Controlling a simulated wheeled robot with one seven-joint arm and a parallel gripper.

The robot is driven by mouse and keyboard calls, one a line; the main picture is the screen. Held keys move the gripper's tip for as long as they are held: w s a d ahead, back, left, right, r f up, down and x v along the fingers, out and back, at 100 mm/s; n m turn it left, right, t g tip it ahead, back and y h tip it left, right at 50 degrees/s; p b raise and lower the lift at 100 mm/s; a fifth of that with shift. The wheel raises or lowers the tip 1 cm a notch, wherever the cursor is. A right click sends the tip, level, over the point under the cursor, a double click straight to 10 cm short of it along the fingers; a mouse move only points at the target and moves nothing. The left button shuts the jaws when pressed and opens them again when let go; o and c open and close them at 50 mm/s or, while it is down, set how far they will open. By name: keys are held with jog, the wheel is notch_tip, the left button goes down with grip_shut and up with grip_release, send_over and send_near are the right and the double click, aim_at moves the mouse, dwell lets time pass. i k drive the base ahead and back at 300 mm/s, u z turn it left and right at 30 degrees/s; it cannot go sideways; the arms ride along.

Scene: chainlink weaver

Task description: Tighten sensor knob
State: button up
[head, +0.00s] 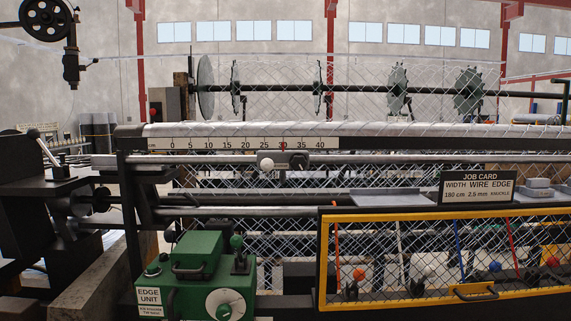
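A round white knob (266,164) sits at the front of a dark sliding block (291,161) on a horizontal metal rail. It may be the sensor knob, but no label on it says so. A small red pointer (283,147) stands above the block, near the 30 mark of a white scale (245,143) numbered 0 to 40. I cannot tell how tight the knob is. My gripper is not in view.
A green edge unit (203,255) with a white dial (225,304) stands low at front left. A yellow-framed mesh guard (420,213) fills the lower right. A job card sign (478,187) stands above it. Toothed discs (397,88) are on a shaft behind.

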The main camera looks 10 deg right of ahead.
aim_at(299, 163)
jog(key=k, duration=0.5)
jog(key=z, duration=0.9)
jog(key=i, duration=0.85)
jog(key=u, duration=2.8)
